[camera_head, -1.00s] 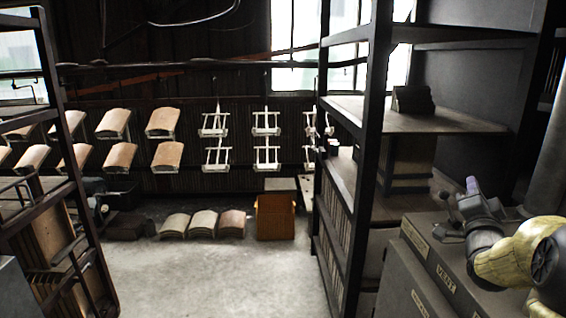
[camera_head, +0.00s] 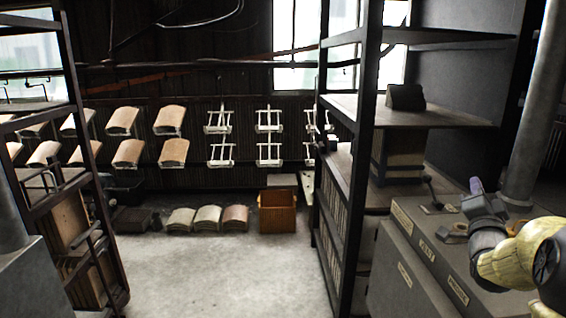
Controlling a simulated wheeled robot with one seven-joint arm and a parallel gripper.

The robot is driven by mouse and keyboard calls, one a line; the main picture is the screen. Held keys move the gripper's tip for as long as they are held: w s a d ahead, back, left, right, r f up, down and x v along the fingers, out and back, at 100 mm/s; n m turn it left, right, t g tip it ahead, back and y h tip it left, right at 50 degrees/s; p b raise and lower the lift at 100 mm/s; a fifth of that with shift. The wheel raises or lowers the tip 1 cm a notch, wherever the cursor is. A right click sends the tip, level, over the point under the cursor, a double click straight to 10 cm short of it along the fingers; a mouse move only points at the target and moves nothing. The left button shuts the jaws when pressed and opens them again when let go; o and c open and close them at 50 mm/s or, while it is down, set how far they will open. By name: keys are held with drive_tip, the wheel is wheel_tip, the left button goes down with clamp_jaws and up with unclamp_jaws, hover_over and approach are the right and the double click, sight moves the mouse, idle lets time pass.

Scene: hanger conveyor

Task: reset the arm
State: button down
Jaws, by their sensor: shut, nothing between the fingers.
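My arm shows at the lower right, with a yellow link and a dark grey wrist. My gripper (camera_head: 477,190) is at its far end, small in the picture, with a pale purple tip pointing up. It is shut and holds nothing. It stands in front of the grey cabinets and appears apart from them, though the exact gap cannot be told.
Grey labelled cabinets (camera_head: 412,272) stand close at the right. A dark shelf rack (camera_head: 363,150) stands right of centre, another rack (camera_head: 88,170) at left. Hangers (camera_head: 268,122), some with curved tiles (camera_head: 169,120), line the back. An orange box (camera_head: 277,211) borders clear floor (camera_head: 210,275).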

drive_tip(key=s+a+f+n+g+y+p, duration=0.15)
drive_tip(key=a+f+n+g+y, duration=0.5)
drive_tip(key=a+f, duration=0.95)
drive_tip(key=s+a+f+n+g, duration=0.3)
drive_tip(key=s+a+f+g, duration=0.3)
drive_tip(key=s, duration=0.4)
drive_tip(key=s+a+f+n+g+y, duration=0.1)
drive_tip(key=s+a+f+n+g, duration=0.3)
drive_tip(key=s, duration=0.7)
drive_tip(key=shift+a+f+g, duration=0.85)
drive_tip(key=shift+a, duration=0.4)
drive_tip(key=shift+w+n, duration=0.15)
drive_tip(key=shift+n, duration=0.1)
